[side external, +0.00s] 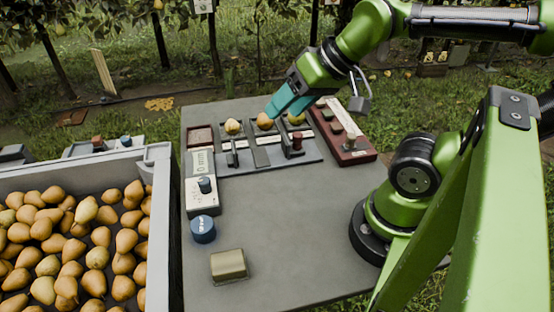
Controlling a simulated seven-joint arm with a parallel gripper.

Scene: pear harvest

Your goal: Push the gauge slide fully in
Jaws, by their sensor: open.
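My gripper (279,105), with teal fingers, is open and hangs over the back part of the grey work table, near the middle pear (264,121). It appears empty. A grey fixture (268,160) below it holds a row of three pears and has upright handles, one dark (232,151) and one with a dark red knob (297,143).
A dark red box with a knob (350,156) stands right of the fixture. A blue round piece (203,229) and a tan block (229,265) are on the front left of the table (290,235). A grey crate (163,220) of pears stands left. The front middle is clear.

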